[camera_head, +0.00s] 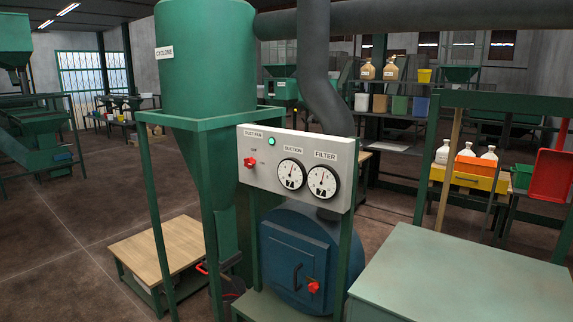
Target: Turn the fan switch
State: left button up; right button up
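The fan switch (250,163) is a red knob at the left of a pale grey control panel (281,199), below a label reading "DUST FAN". Small markings stand above it and to its right; they are too small to read surely, and the knob's exact pointing is unclear. A lit green lamp (271,142) sits to its upper right. Two round gauges, suction (290,174) and filter (322,181), are on the panel's right half. Neither of my grippers can be seen in the head view.
A green cyclone (206,65) on a frame stands left of the panel. A blue round housing (296,262) with a red knob (314,287) is below it. A wooden-topped table (155,246) is at lower left, a green-grey table (460,280) at lower right. Open floor lies left.

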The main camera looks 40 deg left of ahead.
aim_at(249, 162)
jog(key=u, duration=1.4)
